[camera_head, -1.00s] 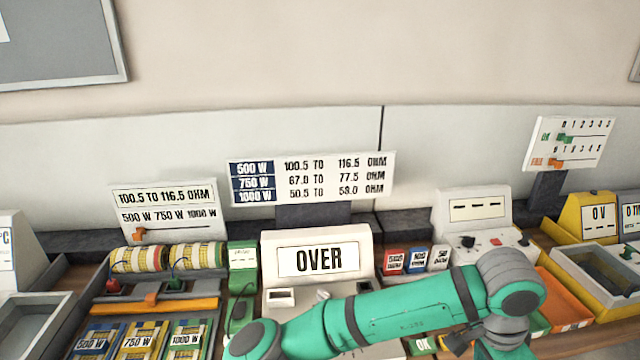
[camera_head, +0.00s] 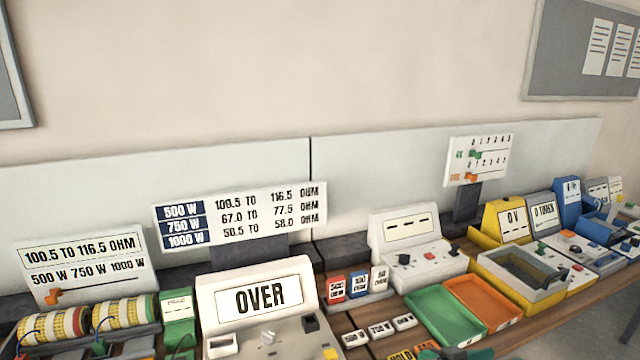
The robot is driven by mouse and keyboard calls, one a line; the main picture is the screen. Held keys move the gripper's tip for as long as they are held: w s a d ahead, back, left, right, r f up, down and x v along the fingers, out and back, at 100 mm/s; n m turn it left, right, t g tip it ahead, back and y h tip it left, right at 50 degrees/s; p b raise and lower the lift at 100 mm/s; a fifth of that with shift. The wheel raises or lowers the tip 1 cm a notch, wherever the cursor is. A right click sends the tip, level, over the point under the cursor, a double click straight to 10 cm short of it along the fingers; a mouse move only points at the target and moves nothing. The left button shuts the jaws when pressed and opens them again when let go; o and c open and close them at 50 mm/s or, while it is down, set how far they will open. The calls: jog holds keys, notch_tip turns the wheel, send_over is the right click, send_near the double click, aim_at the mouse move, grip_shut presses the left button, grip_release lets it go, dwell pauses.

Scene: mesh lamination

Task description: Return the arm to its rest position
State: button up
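My gripper is not in view. Only a small dark green piece at the bottom edge (camera_head: 440,353), which looks like part of my arm, shows in front of the bench. The rest of my arm is below the picture. The white meter (camera_head: 258,297) reading "OVER" stands on the bench at the lower middle, with nothing of mine in front of its display.
Green (camera_head: 447,316) and orange (camera_head: 482,302) trays lie right of centre. A grey-white console (camera_head: 415,245) stands behind them, and a yellow-backed tester with a basin (camera_head: 521,272) is further right. Mesh rolls (camera_head: 55,325) are at lower left. Small labelled blocks (camera_head: 380,331) lie mid-bench.

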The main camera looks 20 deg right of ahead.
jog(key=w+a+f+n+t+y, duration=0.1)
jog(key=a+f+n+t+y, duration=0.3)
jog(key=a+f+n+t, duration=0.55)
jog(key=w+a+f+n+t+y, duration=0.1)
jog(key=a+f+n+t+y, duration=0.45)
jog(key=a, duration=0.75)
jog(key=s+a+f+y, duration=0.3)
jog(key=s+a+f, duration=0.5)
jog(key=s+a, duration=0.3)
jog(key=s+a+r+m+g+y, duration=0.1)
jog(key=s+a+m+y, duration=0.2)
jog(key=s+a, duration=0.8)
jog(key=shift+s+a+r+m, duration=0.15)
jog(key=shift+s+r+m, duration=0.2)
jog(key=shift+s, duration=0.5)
